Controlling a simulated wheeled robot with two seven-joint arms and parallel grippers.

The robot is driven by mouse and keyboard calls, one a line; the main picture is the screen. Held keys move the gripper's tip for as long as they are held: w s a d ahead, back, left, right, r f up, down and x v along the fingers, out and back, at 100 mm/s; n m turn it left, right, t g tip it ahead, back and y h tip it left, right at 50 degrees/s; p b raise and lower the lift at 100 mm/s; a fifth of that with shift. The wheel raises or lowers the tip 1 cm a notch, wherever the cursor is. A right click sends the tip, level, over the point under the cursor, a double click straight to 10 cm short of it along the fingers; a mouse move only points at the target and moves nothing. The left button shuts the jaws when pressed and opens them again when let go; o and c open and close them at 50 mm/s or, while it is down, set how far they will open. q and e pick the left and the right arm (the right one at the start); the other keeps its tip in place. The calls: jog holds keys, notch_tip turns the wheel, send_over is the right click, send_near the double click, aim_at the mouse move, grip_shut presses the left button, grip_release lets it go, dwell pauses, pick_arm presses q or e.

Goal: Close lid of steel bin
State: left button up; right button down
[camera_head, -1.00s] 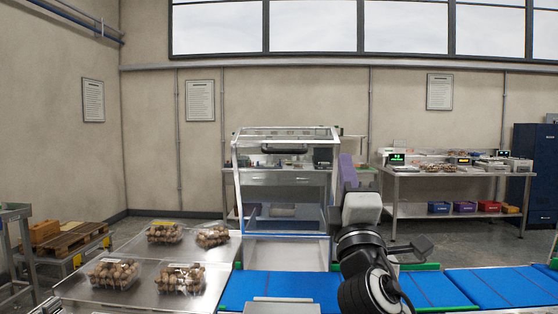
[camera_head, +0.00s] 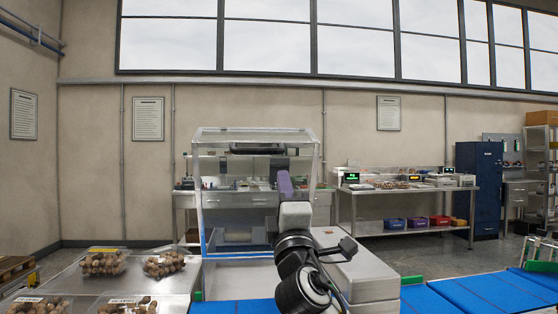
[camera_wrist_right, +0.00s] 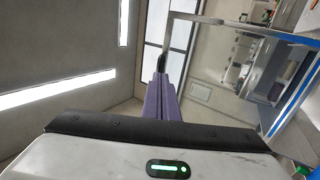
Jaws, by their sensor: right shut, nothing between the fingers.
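A steel bin (camera_head: 240,272) stands ahead at the middle, with bare metal low at its front. A clear lid with a pale frame (camera_head: 312,190) and a dark bar handle (camera_head: 258,151) stands raised over it, open. The lid's frame (camera_wrist_right: 240,27) and a blue edge (camera_wrist_right: 297,95) also show at the right in the right wrist view. My right gripper (camera_head: 285,184) has purple fingers, shut and empty, pointing up before the right part of the lid. The fingers (camera_wrist_right: 160,95) appear closed together in the right wrist view. I cannot tell any contact. My left gripper is out of view.
Clear packs of brown produce (camera_head: 104,261) lie on a steel table (camera_head: 165,280) at the left. A grey metal box (camera_head: 365,268) stands just right of my right arm. A blue belt (camera_head: 460,300) runs along the front. A workbench (camera_head: 405,190) stands behind at the right.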

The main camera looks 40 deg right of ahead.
aim_at(278, 153)
jog(key=p+x, duration=0.1)
jog(key=x, duration=0.7)
jog(key=shift+w+r, duration=0.1)
